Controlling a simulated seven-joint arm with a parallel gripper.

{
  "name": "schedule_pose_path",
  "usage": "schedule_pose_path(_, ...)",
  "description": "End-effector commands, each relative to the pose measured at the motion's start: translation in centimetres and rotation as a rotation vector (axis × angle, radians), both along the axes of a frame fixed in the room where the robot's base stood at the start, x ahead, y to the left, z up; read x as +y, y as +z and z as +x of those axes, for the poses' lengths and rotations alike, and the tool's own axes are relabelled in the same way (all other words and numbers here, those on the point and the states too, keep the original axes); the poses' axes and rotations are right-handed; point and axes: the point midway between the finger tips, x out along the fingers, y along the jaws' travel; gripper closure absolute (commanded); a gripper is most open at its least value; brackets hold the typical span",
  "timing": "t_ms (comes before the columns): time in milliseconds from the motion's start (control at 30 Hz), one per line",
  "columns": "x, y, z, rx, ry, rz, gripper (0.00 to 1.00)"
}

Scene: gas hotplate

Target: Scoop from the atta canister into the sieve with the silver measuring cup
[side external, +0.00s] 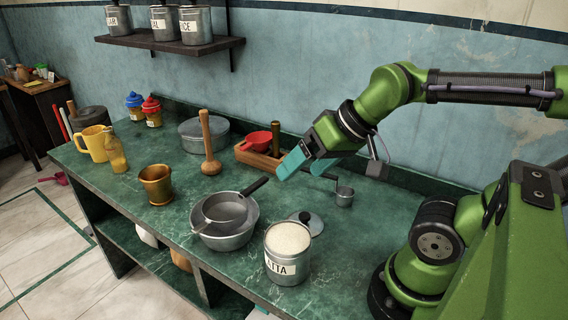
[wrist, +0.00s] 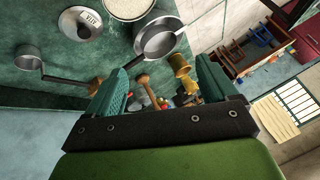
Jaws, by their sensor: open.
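The atta canister (side external: 287,268) is a grey metal tin, open and full of pale flour, near the counter's front edge. The sieve (side external: 225,208), with a dark handle, rests over a metal bowl (side external: 228,242) left of the canister. The silver measuring cup (side external: 344,196) sits on the counter behind the canister. Its long handle runs left, partly hidden by my gripper. The cup also shows at the left of the wrist view (wrist: 28,60). My gripper (side external: 291,166) is open and empty above the counter, left of the cup; its teal fingers are apart in the wrist view (wrist: 160,88).
The canister's lid (side external: 308,222) lies behind it. A wooden box (side external: 246,155) with a red cup (side external: 257,141) stands at the back. A wooden masher (side external: 208,142), brass mortar (side external: 156,185), yellow mug (side external: 94,143) and lidded pot (side external: 204,132) stand farther left.

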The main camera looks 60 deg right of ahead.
Motion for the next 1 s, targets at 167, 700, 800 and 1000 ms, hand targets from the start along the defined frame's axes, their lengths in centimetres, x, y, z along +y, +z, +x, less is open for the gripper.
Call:
schedule_pose_path(167, 0.0, 0.0, 0.0, 0.0, 0.0, 0.0, 0.15)
schedule_pose_path(700, -10.8, -3.9, 7.6, 0.421, -0.056, -0.14, 0.15)
schedule_pose_path(800, -14.7, -5.1, 8.9, 0.551, 0.003, -0.191, 0.15)
schedule_pose_path(1000, -22.1, -7.5, 10.1, 0.805, 0.169, -0.254, 0.15)
